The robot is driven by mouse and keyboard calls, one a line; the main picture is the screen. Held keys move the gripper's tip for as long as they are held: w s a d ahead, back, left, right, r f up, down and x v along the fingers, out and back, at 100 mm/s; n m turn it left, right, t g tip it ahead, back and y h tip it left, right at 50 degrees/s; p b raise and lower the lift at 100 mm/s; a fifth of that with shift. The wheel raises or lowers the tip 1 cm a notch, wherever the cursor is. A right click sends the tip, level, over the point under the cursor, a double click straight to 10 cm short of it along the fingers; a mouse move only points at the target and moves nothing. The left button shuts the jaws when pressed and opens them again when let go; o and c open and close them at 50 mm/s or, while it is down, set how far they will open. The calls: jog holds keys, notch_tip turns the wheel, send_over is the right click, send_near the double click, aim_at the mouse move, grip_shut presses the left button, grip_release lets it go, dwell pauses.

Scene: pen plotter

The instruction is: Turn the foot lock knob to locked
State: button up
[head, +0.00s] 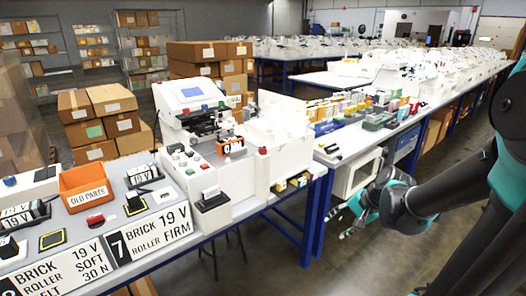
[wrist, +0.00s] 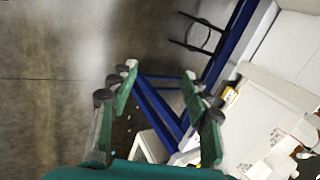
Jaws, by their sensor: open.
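The white plotter-like machine (head: 195,110) stands on the bench, with a tilted blue screen and several small dark, red and white knobs on its front. I cannot tell which of these, if any, is the foot lock knob, nor its setting. My gripper (head: 350,216) is to the right of the machine, beyond the bench's end and below the bench top, in front of a white box-like unit. In the wrist view my gripper (wrist: 160,75) is open and empty, its green fingers spread over the floor and blue bench legs. It touches no knob.
Blue bench legs (head: 317,215) stand left of my gripper. An orange bin (head: 86,187) labelled OLD PARTS and large label plates (head: 150,236) lie on the bench at left. Cardboard boxes (head: 105,122) are stacked behind.

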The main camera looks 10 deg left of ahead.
jog(key=w+a+r+m+g+y, duration=0.1)
jog(key=w+a+r+m+y, duration=0.65)
jog(key=w+a, duration=0.35)
jog(key=m+g+y, duration=0.2)
jog(key=m+y, duration=0.2)
jog(key=y, duration=0.1)
send_near(263, 150)
jog(key=a, duration=0.3)
jog(key=w+a, duration=0.1)
jog(key=a, duration=0.3)
jog(key=a+f, duration=0.1)
jog(key=a, duration=0.2)
jog(key=shift+w+a, duration=0.2)
jog(key=shift+w, duration=0.05)
jog(key=shift+m, duration=0.25)
grip_shut()
